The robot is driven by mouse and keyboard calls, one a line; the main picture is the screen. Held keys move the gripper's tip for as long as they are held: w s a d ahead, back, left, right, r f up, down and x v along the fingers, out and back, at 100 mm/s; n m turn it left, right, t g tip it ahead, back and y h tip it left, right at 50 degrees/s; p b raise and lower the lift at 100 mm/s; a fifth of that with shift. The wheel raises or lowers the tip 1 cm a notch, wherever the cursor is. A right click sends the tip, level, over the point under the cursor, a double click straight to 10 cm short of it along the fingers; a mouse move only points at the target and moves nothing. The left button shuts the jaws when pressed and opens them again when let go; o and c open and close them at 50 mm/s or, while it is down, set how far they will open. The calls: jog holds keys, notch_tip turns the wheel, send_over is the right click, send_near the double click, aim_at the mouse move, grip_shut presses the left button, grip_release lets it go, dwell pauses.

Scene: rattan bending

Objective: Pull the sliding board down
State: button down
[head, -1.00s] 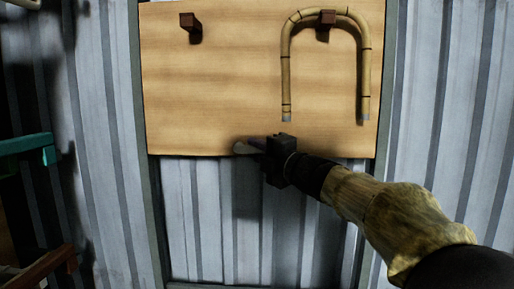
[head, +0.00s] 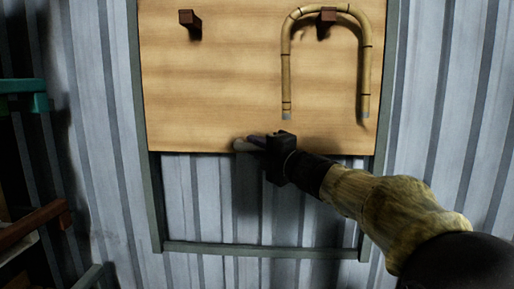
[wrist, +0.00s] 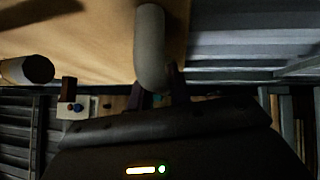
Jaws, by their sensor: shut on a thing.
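The sliding board (head: 220,80) is a light wooden panel in a grey frame on the corrugated wall, in the head view. A pale grey handle (head: 242,146) sits at its lower edge. My gripper (head: 260,147) is shut on the handle, its fingers mostly hidden by its own body. In the wrist view the curved handle (wrist: 151,45) runs down from the board (wrist: 90,40) to between my dark fingers (wrist: 157,94). Below the board, the frame's bottom rail (head: 205,247) shows with a gap of bare wall between.
A bent rattan piece (head: 287,70) hangs on a brown peg (head: 327,15) at the board's right. Another peg (head: 190,20) at the left is empty. A teal-ended shelf part (head: 38,102) and a brown beam (head: 35,225) stand at the far left.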

jog(key=c, duration=1.3)
grip_release()
jog(key=v, duration=1.7)
jog(key=shift+s, duration=0.2)
jog(key=shift+w+d+f, duration=0.1)
jog(key=shift+d+f, duration=0.05)
jog(key=shift+f, duration=0.05)
